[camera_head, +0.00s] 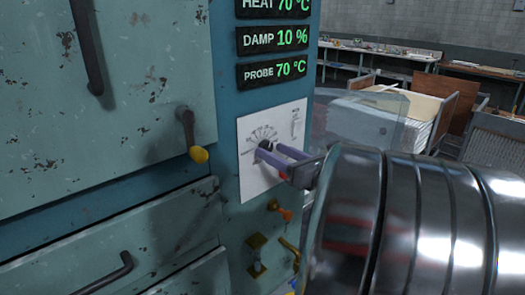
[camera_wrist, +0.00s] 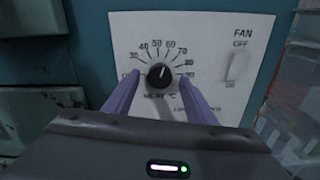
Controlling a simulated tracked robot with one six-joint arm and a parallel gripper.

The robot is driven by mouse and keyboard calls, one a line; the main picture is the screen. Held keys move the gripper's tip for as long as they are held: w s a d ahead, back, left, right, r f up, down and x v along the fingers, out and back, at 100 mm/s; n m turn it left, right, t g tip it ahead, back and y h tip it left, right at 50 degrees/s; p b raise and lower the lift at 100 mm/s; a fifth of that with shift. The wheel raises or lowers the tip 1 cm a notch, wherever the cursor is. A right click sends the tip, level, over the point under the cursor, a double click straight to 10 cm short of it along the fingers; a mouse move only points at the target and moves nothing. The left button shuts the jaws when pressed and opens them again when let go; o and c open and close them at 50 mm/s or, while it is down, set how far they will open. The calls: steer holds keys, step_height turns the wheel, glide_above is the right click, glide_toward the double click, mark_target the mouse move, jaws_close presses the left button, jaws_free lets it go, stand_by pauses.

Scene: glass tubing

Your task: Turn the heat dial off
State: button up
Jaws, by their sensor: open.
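The heat dial (camera_wrist: 160,75) is a round black knob on a white panel, ringed by a printed scale. Its white mark points up and slightly right. In the head view the small dark dial (camera_head: 265,145) is partly covered by my fingers. My gripper (camera_wrist: 160,79) is open, with one purple finger on each side of the dial. In the wrist view a gap shows between each finger and the knob. In the head view my gripper (camera_head: 269,151) reaches the panel from the right. The heat display (camera_head: 275,6) reads 70 °C.
A fan switch (camera_wrist: 238,67) sits right of the dial on the same panel. Damp (camera_head: 272,40) and probe (camera_head: 272,72) displays read 10 % and 70 °C. Brass and orange valves (camera_head: 280,209) sit below the panel.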

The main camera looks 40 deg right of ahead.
steer(key=shift+w, duration=0.6)
steer(key=shift+c, duration=0.2)
steer(key=c, duration=1)
